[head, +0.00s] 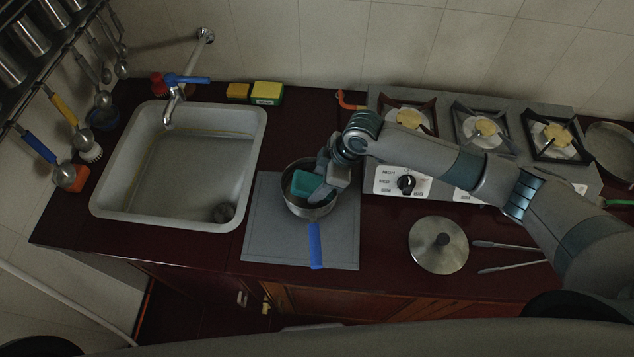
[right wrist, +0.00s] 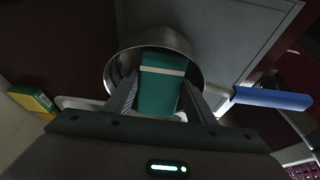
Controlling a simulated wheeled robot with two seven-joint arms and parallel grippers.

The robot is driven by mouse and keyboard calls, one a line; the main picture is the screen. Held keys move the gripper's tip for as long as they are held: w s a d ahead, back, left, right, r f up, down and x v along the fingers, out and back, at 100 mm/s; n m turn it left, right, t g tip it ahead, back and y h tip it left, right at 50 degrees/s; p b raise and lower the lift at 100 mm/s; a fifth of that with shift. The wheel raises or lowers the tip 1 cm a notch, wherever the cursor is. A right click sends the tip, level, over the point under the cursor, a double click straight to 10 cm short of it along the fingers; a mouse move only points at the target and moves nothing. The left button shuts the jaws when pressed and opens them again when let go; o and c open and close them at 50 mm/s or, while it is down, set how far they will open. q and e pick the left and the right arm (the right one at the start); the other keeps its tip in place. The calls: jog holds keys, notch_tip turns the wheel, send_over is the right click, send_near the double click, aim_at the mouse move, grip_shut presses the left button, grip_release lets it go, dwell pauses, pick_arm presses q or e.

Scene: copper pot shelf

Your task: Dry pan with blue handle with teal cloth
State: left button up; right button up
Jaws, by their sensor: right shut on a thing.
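The pan with the blue handle (head: 315,246) sits upright on a grey mat (head: 264,222) right of the sink, its handle toward the front edge. The pan's metal bowl (right wrist: 194,48) and its handle (right wrist: 270,97) also show in the right wrist view. My right gripper (head: 328,185) reaches in from the right and is shut on the teal cloth (head: 305,184), a folded block with a pale stripe. The cloth (right wrist: 163,80) is between the two fingers, inside the pan's rim. Whether it touches the pan's bottom is hidden. My left gripper is not in view.
The sink (head: 190,170) with its faucet is at the left. Sponges (head: 266,92) stand behind it. A stove (head: 470,130) with three burners is at the back right. A lid (head: 438,246) and tongs (head: 505,246) lie on the dark counter at the right. Utensils hang at the far left.

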aim_at(306, 191)
jog(key=shift+s+a+r, duration=0.1)
jog(key=shift+s+a, duration=0.5)
jog(key=shift+a, duration=0.25)
jog(key=shift+s+a, duration=0.6)
jog(key=shift+a, duration=0.2)
jog(key=shift+w+d, duration=0.1)
jog(key=shift+w+d, duration=0.55)
jog(key=shift+d, duration=0.25)
jog(key=shift+w+d, duration=0.55)
jog(key=shift+d, duration=0.25)
jog(key=shift+s+a, duration=0.1)
jog(key=shift+s+a+r, duration=0.1)
jog(key=shift+s+a, duration=0.45)
jog(key=shift+a, duration=0.25)
jog(key=shift+s+a, duration=0.5)
jog(key=shift+a, duration=0.3)
jog(key=shift+w+d+r, duration=0.1)
jog(key=shift+w+d, duration=0.5)
jog(key=shift+d, duration=0.25)
jog(key=shift+w+d, duration=0.55)
jog(key=shift+d, duration=0.3)
